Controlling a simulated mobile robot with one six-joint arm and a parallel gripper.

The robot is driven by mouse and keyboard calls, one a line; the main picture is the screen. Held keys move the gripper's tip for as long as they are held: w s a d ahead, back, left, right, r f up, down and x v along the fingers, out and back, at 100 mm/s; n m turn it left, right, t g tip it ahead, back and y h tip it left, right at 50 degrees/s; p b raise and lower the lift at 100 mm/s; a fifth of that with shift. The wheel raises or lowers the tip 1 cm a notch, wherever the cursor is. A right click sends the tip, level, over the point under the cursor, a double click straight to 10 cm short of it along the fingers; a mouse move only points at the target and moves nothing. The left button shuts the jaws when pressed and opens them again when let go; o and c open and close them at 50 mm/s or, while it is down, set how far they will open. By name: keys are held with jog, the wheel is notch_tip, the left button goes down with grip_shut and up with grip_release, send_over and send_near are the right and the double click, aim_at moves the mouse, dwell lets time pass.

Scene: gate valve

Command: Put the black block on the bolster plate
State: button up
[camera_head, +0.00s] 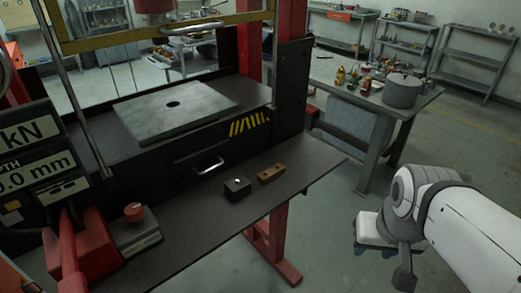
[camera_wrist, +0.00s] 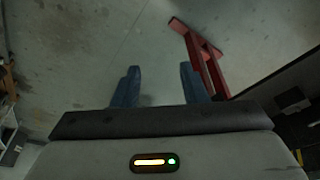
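The black block (camera_head: 237,189) sits on the dark front shelf of the press, with a small light spot on its top. The bolster plate (camera_head: 190,118) is a thick grey slab with a round hole, lying on the press bed behind and above the shelf. Its top looks bare. My gripper (camera_head: 379,252) is at the right in the head view, out past the shelf's right edge and apart from the block. In the wrist view my gripper (camera_wrist: 159,80) has its two blue fingers spread, with only floor between them.
A brown block (camera_head: 271,173) lies just right of the black block. A drawer handle (camera_head: 208,166) is behind them. Red press legs (camera_head: 272,250) are below. A workbench (camera_head: 375,98) with a grey cylinder stands behind at right.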

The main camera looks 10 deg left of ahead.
jog(key=shift+o, duration=0.8)
jog(key=shift+w+f, duration=0.15)
jog(key=shift+w, duration=0.25)
jog(key=o, duration=0.4)
jog(key=w+a+t, duration=0.1)
jog(key=w, duration=0.1)
jog(key=w+a+f+n+t, duration=0.1)
jog(key=w, duration=0.2)
jog(key=w+f, duration=0.1)
jog(key=w, duration=0.2)
jog(key=shift+a+n+t+b, duration=0.35)
jog(key=shift+a+n+t, duration=0.05)
jog(key=o, duration=0.3)
jog(key=w+a+f+n+t+y, duration=0.1)
jog(key=w+a+n+t, duration=0.1)
jog(key=w+a, duration=0.4)
jog(key=shift+w+f+t, duration=0.2)
jog(key=shift+w+t, duration=0.1)
jog(key=n+y+b, duration=0.1)
jog(key=n+y, duration=0.5)
jog(key=y, duration=0.3)
send_near(240, 186)
jog(key=x, duration=0.6)
jog(key=shift+d+f, duration=0.1)
jog(key=shift+f, duration=0.2)
jog(key=shift+x, duration=3.75)
